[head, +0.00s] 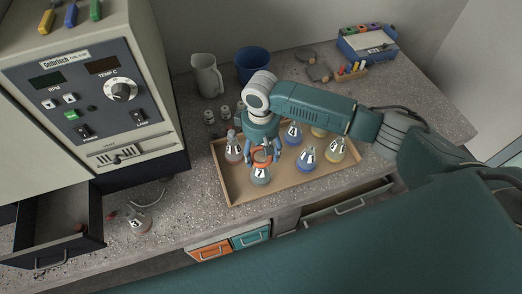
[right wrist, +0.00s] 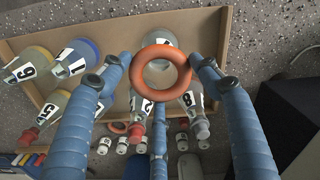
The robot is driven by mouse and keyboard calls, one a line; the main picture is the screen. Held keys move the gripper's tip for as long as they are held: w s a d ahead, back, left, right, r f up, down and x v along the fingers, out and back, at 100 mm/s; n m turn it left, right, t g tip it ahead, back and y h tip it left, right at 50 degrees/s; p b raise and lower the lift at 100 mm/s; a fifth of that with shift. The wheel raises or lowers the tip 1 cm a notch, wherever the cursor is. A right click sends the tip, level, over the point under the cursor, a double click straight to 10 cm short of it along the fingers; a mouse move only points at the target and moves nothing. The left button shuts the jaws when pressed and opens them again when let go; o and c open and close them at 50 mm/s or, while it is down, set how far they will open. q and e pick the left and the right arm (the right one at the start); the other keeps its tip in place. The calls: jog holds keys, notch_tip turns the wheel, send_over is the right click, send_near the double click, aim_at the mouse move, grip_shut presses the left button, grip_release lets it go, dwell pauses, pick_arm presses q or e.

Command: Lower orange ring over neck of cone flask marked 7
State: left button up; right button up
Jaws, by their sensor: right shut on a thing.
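My right gripper (head: 262,152) is shut on the orange ring (head: 257,161), above the front of the wooden tray. In the right wrist view the ring (right wrist: 160,92) lies between the fingertips, its hole facing the camera. Below it in the head view is a flask (head: 260,178) with a white label, probably the one marked 7; the digit is hard to read. In the right wrist view, part of a pale flask (right wrist: 158,38) shows behind the ring. I cannot tell whether the ring is around its neck. My left gripper is not in view.
The tray (head: 222,184) holds several other labelled flasks, with a blue one (head: 307,158) to the right. A jug (head: 207,76) and blue pot (head: 252,64) stand behind. A flask (head: 136,222) stands outside the tray, near the open drawer (head: 50,238) of the instrument.

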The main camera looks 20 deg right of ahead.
aim_at(261, 163)
jog(key=shift+f+b, duration=1.3)
jog(key=shift+f, duration=1.9)
jog(key=o, duration=1.4)
jog(key=shift+o, duration=0.2)
jog(key=o, duration=0.4)
jog(key=shift+c, duration=0.2)
jog(key=shift+r, duration=0.1)
notch_tip(261, 163, up, 8)
jog(key=p, duration=0.9)
jog(key=shift+r, duration=0.1)
